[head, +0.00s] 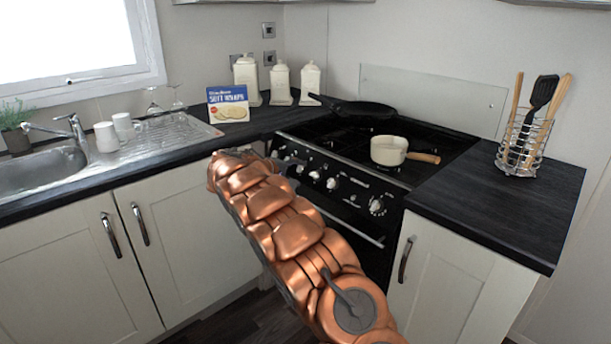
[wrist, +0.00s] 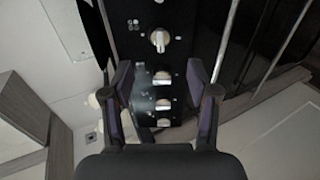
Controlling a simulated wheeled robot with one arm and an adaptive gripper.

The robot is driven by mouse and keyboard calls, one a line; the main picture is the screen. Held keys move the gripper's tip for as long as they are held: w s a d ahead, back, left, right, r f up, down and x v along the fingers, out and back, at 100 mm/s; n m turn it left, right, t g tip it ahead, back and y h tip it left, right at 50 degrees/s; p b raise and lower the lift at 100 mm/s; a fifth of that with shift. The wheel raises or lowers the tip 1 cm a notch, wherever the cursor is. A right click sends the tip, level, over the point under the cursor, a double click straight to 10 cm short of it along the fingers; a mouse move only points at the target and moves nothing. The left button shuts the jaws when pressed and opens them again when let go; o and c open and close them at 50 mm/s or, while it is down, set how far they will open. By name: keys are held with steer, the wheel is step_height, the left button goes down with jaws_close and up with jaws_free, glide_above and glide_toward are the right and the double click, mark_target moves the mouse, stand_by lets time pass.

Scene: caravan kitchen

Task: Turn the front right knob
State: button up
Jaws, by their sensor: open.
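The black stove front (head: 355,199) carries a row of white knobs. The rightmost knob (head: 377,206) stands apart at the right end; it also shows in the wrist view (wrist: 159,39), beyond my fingertips. A second knob (head: 332,183) is to its left; in the wrist view (wrist: 162,78) it appears between my fingertips, apart from both. More knobs, such as this one (wrist: 163,104), follow toward the wrist. I cannot tell by markings which knob is the front right one. My gripper (wrist: 160,72) is open and empty in front of the panel; in the head view my arm mostly hides it.
A cream saucepan (head: 388,150) and a dark frying pan (head: 360,108) sit on the hob. An oven handle (head: 345,222) runs below the knobs. A utensil holder (head: 523,150) stands on the right counter. A wraps box (head: 228,104) stands on the left counter.

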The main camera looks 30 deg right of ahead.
steer(key=v, duration=0.3)
steer(key=shift+a, duration=0.3)
stand_by(0.5)
steer(key=s+a+r+m+g+y, duration=0.1)
steer(key=s+g+y, duration=0.1)
steer(key=s, duration=1.1)
steer(key=s+a+r+m+g+y, duration=0.1)
steer(key=s+r+m+g+y, duration=0.1)
steer(key=s, duration=1)
steer(key=s+a+f+g+y, duration=0.1)
steer(key=s+a+f+y, duration=0.2)
steer(key=s+a, duration=0.6)
steer(key=s+a+f+g+y, duration=0.1)
steer(key=s+a+f+y, duration=0.3)
steer(key=s, duration=0.9)
steer(key=s+a+f+y, duration=0.1)
steer(key=s+a, duration=0.6)
steer(key=s, duration=0.5)
steer(key=s+p+v, duration=0.1)
steer(key=p+v, duration=1.3)
steer(key=v, duration=0.1)
steer(key=shift+s+r+t, duration=0.15)
steer(key=shift+s+t, duration=0.15)
steer(key=shift+s, duration=0.1)
